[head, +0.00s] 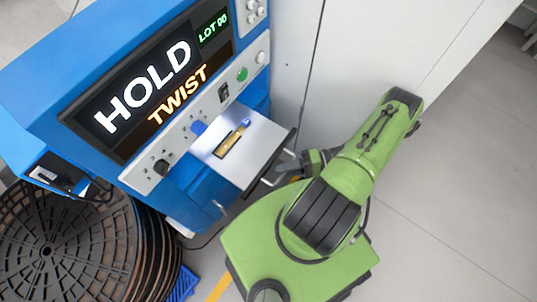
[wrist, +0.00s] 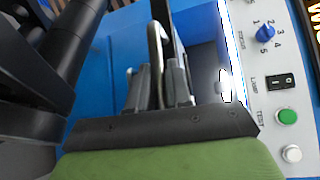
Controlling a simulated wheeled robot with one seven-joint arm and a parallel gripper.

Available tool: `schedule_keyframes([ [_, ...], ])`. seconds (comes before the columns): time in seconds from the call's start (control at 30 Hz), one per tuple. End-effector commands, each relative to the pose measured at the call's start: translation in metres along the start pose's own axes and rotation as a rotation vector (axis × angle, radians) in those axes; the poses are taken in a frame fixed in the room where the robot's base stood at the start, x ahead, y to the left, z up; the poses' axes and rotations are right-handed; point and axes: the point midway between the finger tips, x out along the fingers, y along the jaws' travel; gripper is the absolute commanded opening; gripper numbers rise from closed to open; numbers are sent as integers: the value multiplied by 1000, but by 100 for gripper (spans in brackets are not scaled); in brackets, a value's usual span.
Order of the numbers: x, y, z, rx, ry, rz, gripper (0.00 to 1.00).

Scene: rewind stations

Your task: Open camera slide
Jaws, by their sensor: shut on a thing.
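The camera slide (head: 243,168) is a pale flat tray standing out from the front of the blue machine (head: 40,75), with a dark front edge. A dark rectangular frame with a tan piece and a blue-tipped part (head: 235,140) lies on it. A silver bar handle (head: 266,182) is on the slide's front; it also shows in the wrist view (wrist: 154,50). My gripper (head: 283,170) is at the handle, and in the wrist view its fingers (wrist: 160,85) are shut around the bar. The fingers partly hide the bar.
A control panel (head: 200,125) with knobs and a green button (head: 242,74) runs above the slide. Stacked dark reels (head: 50,250) stand at lower left. A pale cabinet (head: 350,50) stands behind my arm; floor at right is clear.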

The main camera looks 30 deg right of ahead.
Motion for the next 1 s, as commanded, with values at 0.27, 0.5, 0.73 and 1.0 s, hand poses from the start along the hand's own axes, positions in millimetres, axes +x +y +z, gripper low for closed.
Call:
schedule_keyframes([
  [0.27, -24, 7, 23, 0, 1, 1, 0],
  [0.5, -29, 8, 28, -2, 1, 1, 0],
  [0.73, -28, 8, 28, -1, 1, 2, 0],
  [1.0, -28, 8, 28, -1, 0, 2, 39],
])
